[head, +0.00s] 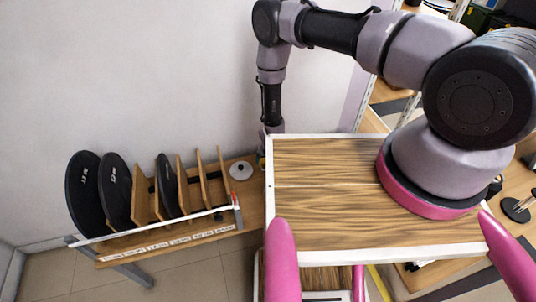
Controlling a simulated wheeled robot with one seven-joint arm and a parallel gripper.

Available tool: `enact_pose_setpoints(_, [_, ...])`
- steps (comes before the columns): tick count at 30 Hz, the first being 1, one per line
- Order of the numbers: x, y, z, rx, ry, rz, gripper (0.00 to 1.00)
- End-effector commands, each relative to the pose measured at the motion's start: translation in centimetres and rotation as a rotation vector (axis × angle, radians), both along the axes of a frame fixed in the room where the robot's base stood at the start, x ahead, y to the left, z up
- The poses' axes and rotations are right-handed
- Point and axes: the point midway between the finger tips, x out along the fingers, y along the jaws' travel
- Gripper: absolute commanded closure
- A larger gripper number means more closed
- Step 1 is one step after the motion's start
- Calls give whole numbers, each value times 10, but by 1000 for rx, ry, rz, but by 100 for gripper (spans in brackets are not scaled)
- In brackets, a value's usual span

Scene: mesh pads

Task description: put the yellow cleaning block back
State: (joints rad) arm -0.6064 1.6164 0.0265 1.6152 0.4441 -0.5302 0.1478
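I see no yellow cleaning block in the head view. My arm reaches from its base at the right over to the left and then points straight down near the wall. Its lower end passes behind the white-edged wooden top that carries the arm, which is part of me. My gripper is hidden there, so I cannot see whether it holds anything. A wooden rack (165,251) with a row of labels on its front edge stands at the left, and my lower arm is to the right of it.
Black discs (84,195) and upright wooden boards (201,180) stand in the rack. A round white piece with a dark knob (241,171) lies at its right end. Wooden shelving (392,88) stands at the right. Tiled floor (190,272) is clear in front of the rack.

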Motion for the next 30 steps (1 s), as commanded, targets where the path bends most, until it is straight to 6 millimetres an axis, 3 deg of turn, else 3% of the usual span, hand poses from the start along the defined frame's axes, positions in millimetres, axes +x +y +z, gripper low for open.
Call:
enact_pose_setpoints(3, [-9, -3, 27, 0, 0, -1, 13])
enact_pose_setpoints(9, [-21, -6, 61, 0, -1, 0, 13])
enact_pose_setpoints(15, [-27, -8, 75, 0, -1, 0, 13])
enact_pose_setpoints(22, [-28, -9, 77, 0, -1, 0, 13])
enact_pose_setpoints(26, [-16, -6, 91, 10, -5, -12, 13])
enact_pose_setpoints(29, [8, -1, 128, 31, -12, -39, 13])
enact_pose_setpoints(30, [20, 0, 149, 42, -14, -54, 13])
